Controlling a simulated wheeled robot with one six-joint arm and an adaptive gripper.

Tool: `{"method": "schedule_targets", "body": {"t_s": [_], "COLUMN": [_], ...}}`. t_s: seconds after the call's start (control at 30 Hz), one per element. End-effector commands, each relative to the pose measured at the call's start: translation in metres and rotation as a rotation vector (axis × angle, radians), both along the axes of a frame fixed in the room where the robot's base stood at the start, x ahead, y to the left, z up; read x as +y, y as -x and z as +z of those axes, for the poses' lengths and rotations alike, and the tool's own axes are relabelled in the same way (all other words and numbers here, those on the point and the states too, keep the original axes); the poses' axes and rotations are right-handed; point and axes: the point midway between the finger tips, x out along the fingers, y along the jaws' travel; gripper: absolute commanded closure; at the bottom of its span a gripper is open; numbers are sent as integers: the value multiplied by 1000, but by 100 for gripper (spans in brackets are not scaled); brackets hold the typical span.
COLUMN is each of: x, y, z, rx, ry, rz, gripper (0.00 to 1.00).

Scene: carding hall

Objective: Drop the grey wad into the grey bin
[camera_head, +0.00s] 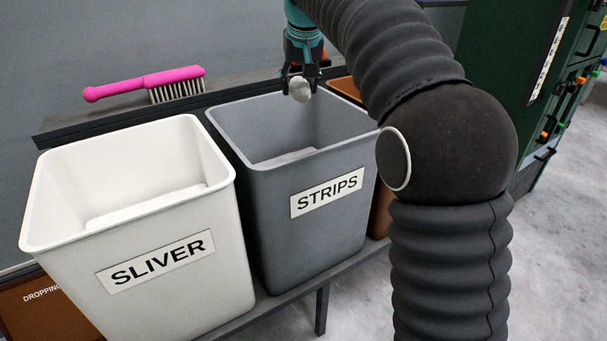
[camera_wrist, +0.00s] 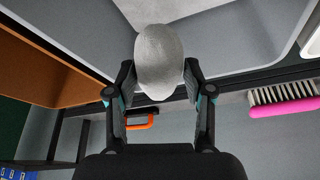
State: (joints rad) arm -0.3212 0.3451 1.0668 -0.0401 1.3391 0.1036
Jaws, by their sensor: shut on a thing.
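The grey wad (camera_head: 299,89) is a small rounded lump held between the fingertips of my gripper (camera_head: 300,76). In the wrist view the wad (camera_wrist: 159,60) sits between the two fingers of my gripper (camera_wrist: 160,80), which are shut on it. The grey bin (camera_head: 262,177), labelled STRIPS, stands open on a dark bench. In the head view the wad appears over the bin's opening, toward its far right part. The bin's pale wall also shows in the wrist view (camera_wrist: 85,35). The bin's floor is partly hidden by its front wall.
A white bin (camera_head: 215,285) labelled SLIVER stands left of the grey bin. A pink brush (camera_head: 145,83) lies on the ledge behind. A brown bin (camera_head: 380,208) is partly hidden at the right. A dark green machine (camera_head: 510,50) stands far right.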

Motion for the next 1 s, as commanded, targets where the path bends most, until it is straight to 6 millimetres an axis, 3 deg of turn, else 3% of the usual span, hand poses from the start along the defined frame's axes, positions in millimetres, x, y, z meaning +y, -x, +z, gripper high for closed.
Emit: {"method": "schedule_targets", "body": {"t_s": [0.27, 0.63, 1.0], "x": [1, 0, 0], "y": [1, 0, 0], "z": [-13, -55, -60], "rx": [0, 0, 0], "ry": [0, 0, 0], "rz": [2, 0, 0], "gripper": [83, 83, 83]}}
